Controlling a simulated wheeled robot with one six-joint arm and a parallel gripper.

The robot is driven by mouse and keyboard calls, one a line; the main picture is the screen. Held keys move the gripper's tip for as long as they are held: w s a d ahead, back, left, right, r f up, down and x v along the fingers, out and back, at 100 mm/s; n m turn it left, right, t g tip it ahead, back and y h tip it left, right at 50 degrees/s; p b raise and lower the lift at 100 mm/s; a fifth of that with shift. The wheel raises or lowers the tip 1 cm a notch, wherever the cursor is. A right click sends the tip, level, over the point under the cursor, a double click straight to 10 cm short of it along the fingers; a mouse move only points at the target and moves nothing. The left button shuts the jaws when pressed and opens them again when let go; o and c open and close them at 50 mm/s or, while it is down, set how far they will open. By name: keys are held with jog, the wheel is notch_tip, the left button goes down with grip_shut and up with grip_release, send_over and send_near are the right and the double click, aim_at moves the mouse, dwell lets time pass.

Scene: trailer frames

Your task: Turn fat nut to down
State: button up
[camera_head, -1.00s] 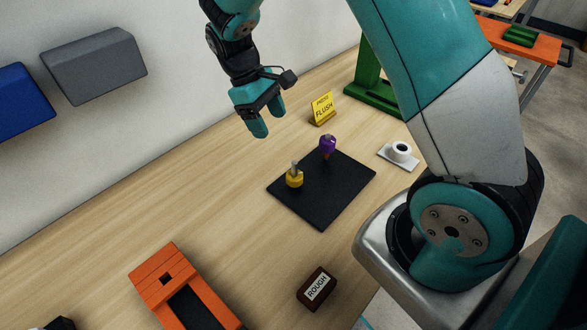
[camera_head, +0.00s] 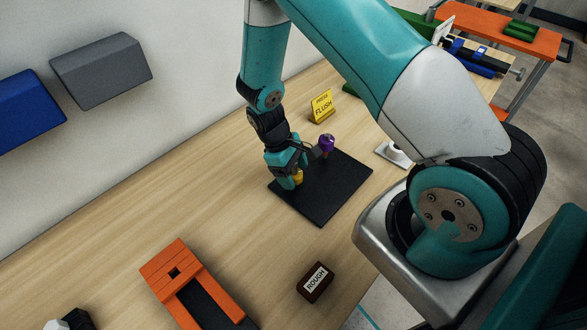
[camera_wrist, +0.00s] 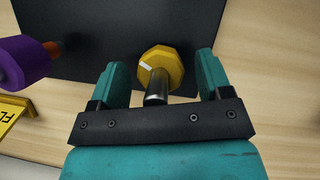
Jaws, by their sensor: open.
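A wide yellow nut (camera_wrist: 165,60) with a white mark (camera_wrist: 146,66) sits around a metal bolt (camera_wrist: 156,88) on the black board (camera_wrist: 100,30). The mark points left in the wrist view. My gripper (camera_wrist: 160,62) is open, with one finger on each side of the yellow nut and visible gaps between. In the head view my gripper (camera_head: 285,182) is down at the board and hides most of the yellow nut (camera_head: 298,177). A purple nut (camera_head: 327,143) on an orange stem stands behind it on the board; it also shows in the wrist view (camera_wrist: 22,64).
A yellow sign reading FLUSH (camera_head: 321,106) stands behind the board. A white holder (camera_head: 392,153) is to the right, partly behind my arm. A ROUGH block (camera_head: 315,282) and an orange box (camera_head: 185,280) are at the front. The table left of the board is clear.

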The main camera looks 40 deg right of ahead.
jog(key=c, duration=0.9)
jog(key=shift+c, duration=0.2)
jog(key=shift+m, duration=0.3)
jog(key=m+y+b, duration=0.2)
jog(key=m, duration=0.2)
jog(key=shift+d, duration=0.1)
jog(key=shift+w+m+y+b, duration=0.1)
jog(key=shift+m+y+b, duration=0.55)
jog(key=shift+m, duration=1.75)
jog(key=shift+y, duration=0.25)
jog(key=shift+r, duration=0.1)
jog(key=o, duration=0.9)
